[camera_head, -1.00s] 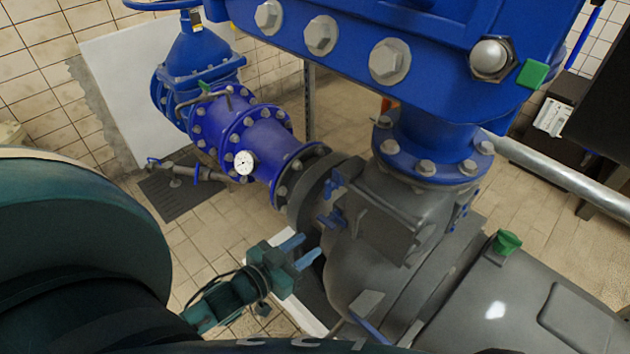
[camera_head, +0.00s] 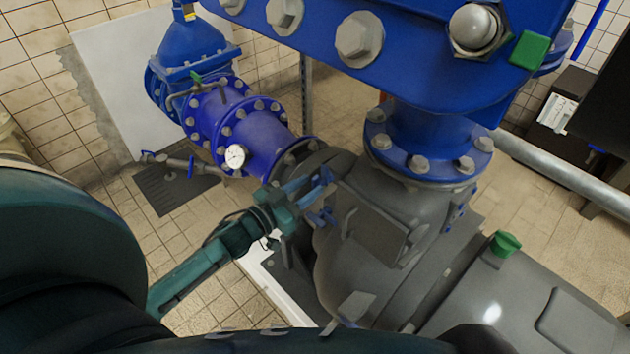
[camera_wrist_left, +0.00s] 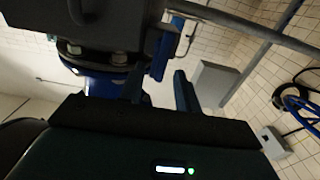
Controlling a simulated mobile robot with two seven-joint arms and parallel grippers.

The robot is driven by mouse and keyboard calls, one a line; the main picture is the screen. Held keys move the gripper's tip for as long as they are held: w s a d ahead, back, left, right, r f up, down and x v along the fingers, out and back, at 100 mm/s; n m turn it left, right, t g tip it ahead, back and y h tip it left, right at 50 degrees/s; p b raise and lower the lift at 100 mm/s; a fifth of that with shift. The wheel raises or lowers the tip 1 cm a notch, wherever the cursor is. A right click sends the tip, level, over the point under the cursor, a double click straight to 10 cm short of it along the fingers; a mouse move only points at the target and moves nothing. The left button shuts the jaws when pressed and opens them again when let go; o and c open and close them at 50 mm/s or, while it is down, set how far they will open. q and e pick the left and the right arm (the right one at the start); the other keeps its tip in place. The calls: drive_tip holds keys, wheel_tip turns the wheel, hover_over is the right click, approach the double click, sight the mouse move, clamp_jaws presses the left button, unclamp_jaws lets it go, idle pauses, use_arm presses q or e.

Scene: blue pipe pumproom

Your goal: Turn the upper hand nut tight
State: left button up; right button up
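The grey pump housing (camera_head: 345,255) has a square cover (camera_head: 370,225) with blue hand nuts on its left side. The upper hand nut (camera_head: 326,175) is right at my left fingertips and partly covered by them. The lower hand nut (camera_head: 322,217) sits just below. My left gripper (camera_head: 314,184) reaches in from the lower left, its blue fingers apart. In the left wrist view the two fingers (camera_wrist_left: 160,90) are also apart, with a gap between them. I cannot tell whether they touch the nut. My right gripper is not in view.
A large blue flanged pipe body (camera_head: 400,50) overhangs the housing. A blue pipe (camera_head: 245,125) with a round gauge (camera_head: 236,156) runs behind my left gripper. A green cap (camera_head: 505,244) stands on the grey casing at the right. Tiled floor is open at the lower left.

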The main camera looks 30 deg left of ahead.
sight(313, 184)
use_arm(q)
drive_tip(key=shift+x, duration=1.55)
clamp_jaws()
